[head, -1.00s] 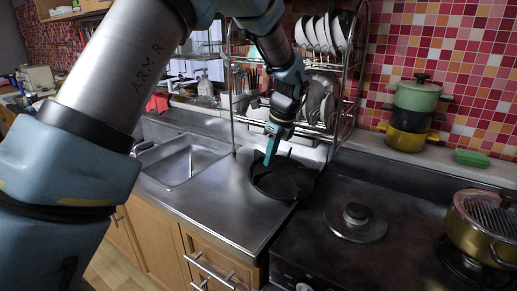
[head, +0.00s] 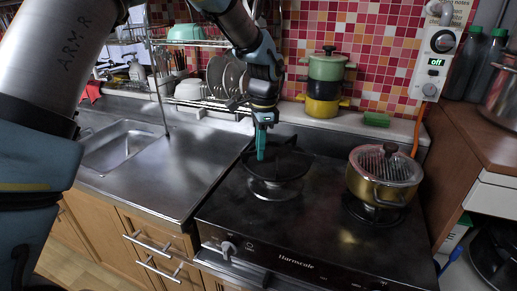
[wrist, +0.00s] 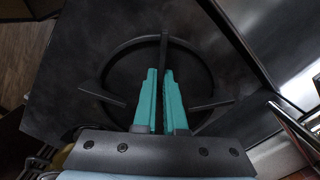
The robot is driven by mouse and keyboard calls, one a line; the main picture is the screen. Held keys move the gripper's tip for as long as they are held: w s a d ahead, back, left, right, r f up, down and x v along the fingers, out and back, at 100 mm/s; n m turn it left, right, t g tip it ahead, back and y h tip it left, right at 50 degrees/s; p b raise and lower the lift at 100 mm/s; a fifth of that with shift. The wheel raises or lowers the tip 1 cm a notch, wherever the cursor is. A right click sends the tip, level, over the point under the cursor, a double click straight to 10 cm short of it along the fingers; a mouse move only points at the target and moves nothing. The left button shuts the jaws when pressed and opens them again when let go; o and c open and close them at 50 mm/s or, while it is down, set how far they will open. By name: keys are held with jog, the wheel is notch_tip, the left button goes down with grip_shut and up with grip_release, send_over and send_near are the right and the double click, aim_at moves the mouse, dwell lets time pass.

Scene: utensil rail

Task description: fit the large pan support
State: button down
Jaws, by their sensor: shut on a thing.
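The large pan support (head: 286,164) is a black ring with prongs. My gripper (head: 261,150) is shut on one of its prongs. In the head view the support is above the left burner (head: 270,190) of the black stove, covering the burner's back part. Whether it touches the stove is hard to tell. In the wrist view the ring and prongs of the support (wrist: 202,103) spread out around my gripper's teal fingers (wrist: 160,75). The burner is hidden there.
A golden pot with a glass lid (head: 384,175) stands on the right burner. Stacked pots (head: 325,85) and a green block (head: 376,119) sit on the back ledge. A dish rack (head: 200,95) stands at the back left. The steel counter (head: 165,170) is clear.

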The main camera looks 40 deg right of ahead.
jog(key=shift+r, duration=0.1)
jog(key=shift+f+b, duration=1.4)
jog(key=shift+f, duration=1.6)
jog(key=shift+f+b, duration=0.4)
jog(key=shift+f, duration=0.55)
jog(key=c, duration=0.9)
grip_release()
jog(key=shift+r, duration=0.1)
jog(key=r, duration=0.3)
jog(key=r+b, duration=0.1)
jog(key=r, duration=0.3)
jog(key=r+b, duration=0.1)
jog(key=r, duration=0.2)
jog(key=shift+d+r, duration=0.25)
jog(key=shift+r, duration=0.1)
